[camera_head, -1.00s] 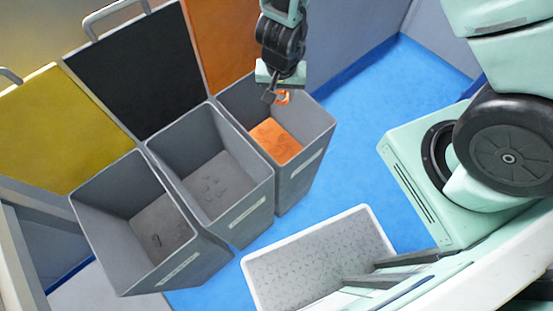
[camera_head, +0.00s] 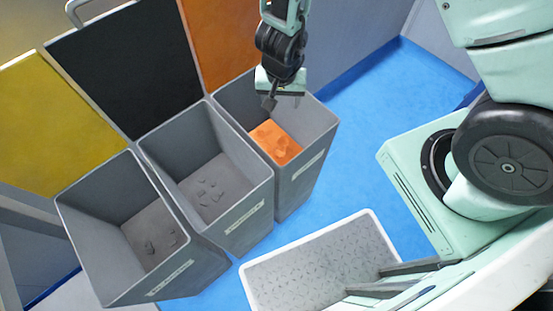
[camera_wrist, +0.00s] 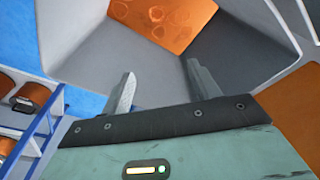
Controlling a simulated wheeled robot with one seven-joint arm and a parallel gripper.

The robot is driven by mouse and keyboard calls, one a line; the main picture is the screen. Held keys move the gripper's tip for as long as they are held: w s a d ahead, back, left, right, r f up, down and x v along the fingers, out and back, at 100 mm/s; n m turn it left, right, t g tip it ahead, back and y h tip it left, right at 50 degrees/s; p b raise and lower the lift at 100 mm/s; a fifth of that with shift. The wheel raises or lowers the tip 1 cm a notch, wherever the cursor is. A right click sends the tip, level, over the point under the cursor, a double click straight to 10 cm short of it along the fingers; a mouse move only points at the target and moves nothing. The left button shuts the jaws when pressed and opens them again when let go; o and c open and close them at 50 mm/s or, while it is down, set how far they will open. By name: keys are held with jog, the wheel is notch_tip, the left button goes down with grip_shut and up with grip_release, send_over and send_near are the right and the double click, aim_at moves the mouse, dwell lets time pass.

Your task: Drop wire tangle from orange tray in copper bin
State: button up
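My gripper (camera_head: 272,103) hangs over the right-hand grey bin (camera_head: 316,160), which has an orange panel behind it; I take this to be the copper bin. In the wrist view the two fingers of my gripper (camera_wrist: 161,70) are apart with nothing between them. The bin's floor is orange, and an orange lump (camera_head: 284,146), seemingly the wire tangle, lies on it. In the wrist view faint ring shapes (camera_wrist: 152,14) show on that orange floor; I cannot tell them apart clearly. No orange tray is identifiable.
Two more grey bins stand to the left, a middle one (camera_head: 252,214) and a left one (camera_head: 190,277), with dark scraps inside. A pale tray (camera_head: 258,290) is at the bottom. Blue floor (camera_head: 375,115) is clear right of the bins. Shelving with copper spools (camera_wrist: 32,97) shows in the wrist view.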

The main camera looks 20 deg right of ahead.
notch_tip(320, 180, up, 17)
jog(key=s+a+p, duration=0.1)
jog(key=s+p, duration=0.1)
jog(key=p, duration=1.3)
jog(key=shift+s, duration=0.2)
jog(key=shift+r, duration=0.1)
